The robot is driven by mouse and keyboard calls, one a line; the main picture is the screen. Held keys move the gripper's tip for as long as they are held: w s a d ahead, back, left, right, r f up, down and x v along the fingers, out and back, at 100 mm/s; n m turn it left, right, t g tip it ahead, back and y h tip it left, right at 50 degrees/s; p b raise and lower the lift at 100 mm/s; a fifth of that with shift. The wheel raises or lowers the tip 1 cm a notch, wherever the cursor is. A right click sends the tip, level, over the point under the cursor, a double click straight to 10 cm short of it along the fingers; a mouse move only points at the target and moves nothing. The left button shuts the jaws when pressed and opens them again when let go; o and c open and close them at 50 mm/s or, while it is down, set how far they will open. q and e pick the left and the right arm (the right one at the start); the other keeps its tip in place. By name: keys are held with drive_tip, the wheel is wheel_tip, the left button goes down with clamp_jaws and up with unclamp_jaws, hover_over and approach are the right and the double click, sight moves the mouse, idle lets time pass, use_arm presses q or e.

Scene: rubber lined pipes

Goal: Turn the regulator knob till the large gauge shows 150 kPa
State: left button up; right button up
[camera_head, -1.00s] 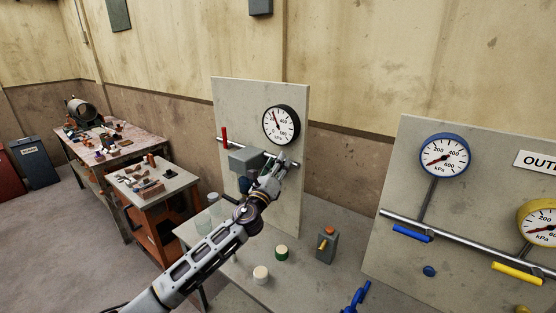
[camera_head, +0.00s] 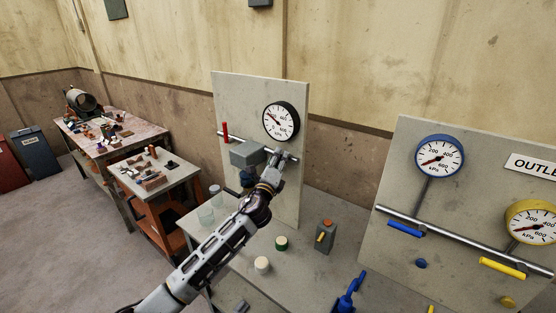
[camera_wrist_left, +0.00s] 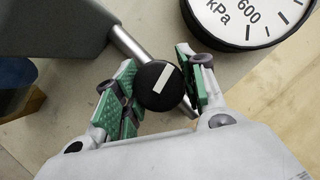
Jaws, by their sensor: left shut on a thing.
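The large gauge (camera_head: 281,121), white with a black rim, is on the left grey panel (camera_head: 240,100). Its needle points to the upper left, in the low part of the scale; the exact reading is too small to tell. In the left wrist view only the gauge's lower edge (camera_wrist_left: 247,18) shows, without the needle. My left gripper (camera_head: 276,166) is at the pipe below the gauge. In the left wrist view its green pads are shut on the round black regulator knob (camera_wrist_left: 153,97), whose white mark is tilted up to the right. The gripper hides the knob in the head view. My right gripper is out of view.
A grey box (camera_head: 246,154) and a red lever (camera_head: 225,131) sit on the pipe left of my gripper. Jars, small pots (camera_head: 262,265) and a grey block with an orange top (camera_head: 325,236) stand on the bench below. Another panel with blue and yellow gauges stands at right.

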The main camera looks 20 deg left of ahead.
use_arm(q)
drive_tip(key=shift+r, duration=0.1)
drive_tip(key=o, duration=1)
drive_tip(key=shift+o, duration=0.2)
drive_tip(key=s+f, duration=0.2)
drive_tip(key=s, duration=0.9)
drive_tip(key=shift+s+f, duration=0.2)
drive_tip(key=shift+s, duration=0.2)
drive_tip(key=shift+a, duration=0.1)
